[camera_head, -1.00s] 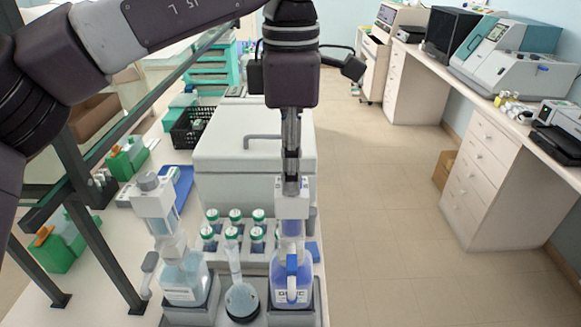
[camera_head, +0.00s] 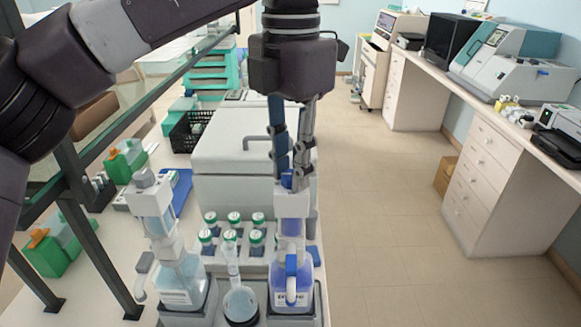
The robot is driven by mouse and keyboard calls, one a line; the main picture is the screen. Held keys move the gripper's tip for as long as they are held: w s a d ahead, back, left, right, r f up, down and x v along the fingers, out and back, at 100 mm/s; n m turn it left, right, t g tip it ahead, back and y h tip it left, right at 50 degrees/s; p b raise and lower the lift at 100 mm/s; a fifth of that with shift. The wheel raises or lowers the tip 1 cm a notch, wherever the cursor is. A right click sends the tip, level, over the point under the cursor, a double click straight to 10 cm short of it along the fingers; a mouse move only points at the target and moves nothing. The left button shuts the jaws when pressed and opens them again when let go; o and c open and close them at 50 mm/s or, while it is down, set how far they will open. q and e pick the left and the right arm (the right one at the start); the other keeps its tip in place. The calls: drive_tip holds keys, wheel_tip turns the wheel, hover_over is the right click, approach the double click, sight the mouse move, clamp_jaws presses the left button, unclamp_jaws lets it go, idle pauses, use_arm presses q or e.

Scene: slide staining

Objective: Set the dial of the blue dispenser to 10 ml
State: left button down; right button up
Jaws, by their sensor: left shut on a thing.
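The blue dispenser (camera_head: 291,296) is a bottle of blue liquid with a white pump head, standing upright in a grey holder at the front right of the bench. My left gripper (camera_head: 290,182) points down over its top. Its two fingers are shut on the blue dial at the top of the head, which shows only as a small blue patch between the fingertips. The dial's setting cannot be read. My right gripper is not in view.
A second dispenser (camera_head: 178,281) with pale liquid stands to the left, with a flask (camera_head: 240,303) between them. Several green-capped bottles (camera_head: 234,218) stand behind. A large light-grey box (camera_head: 240,160) is at the back. The floor to the right is clear.

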use_arm(q)
drive_tip(key=shift+n, duration=0.5)
drive_tip(key=c, duration=1.7)
unclamp_jaws()
wheel_tip(320, 180, up, 12)
